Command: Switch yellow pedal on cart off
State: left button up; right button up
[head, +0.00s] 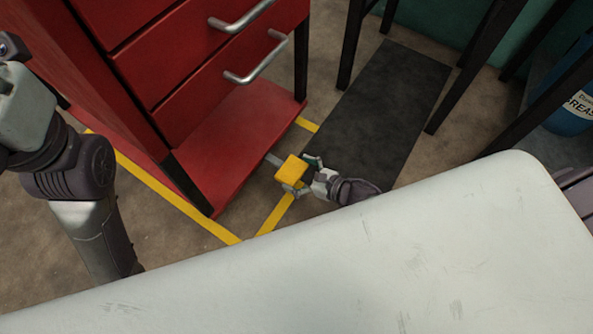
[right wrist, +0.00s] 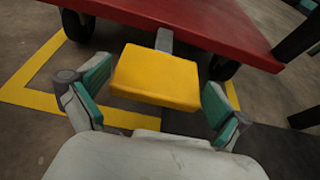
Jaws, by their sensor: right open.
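The yellow pedal (head: 291,169) sticks out on a short grey metal bar from under the red cart (head: 240,140), near the floor. It also shows in the right wrist view (right wrist: 157,77), flat and in the middle. My right gripper (head: 300,174) is open, with one finger on each side of the pedal's near part. In the right wrist view my right gripper (right wrist: 158,104) shows teal finger pads apart from the pedal's sides, with gaps left and right. My left arm comes in at the left of the head view, but its gripper is out of view.
A white surface (head: 400,265) fills the front of the head view, close to my right arm. Yellow floor tape (head: 165,189) runs around the cart. A dark mat (head: 385,110) lies right of it. Dark legs and a blue drum (head: 575,105) stand at the right.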

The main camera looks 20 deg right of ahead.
jog(key=v, duration=1.1)
jog(key=shift+s+d+r, duration=0.15)
jog(key=shift+s+d, duration=0.05)
jog(key=shift+s, duration=0.05)
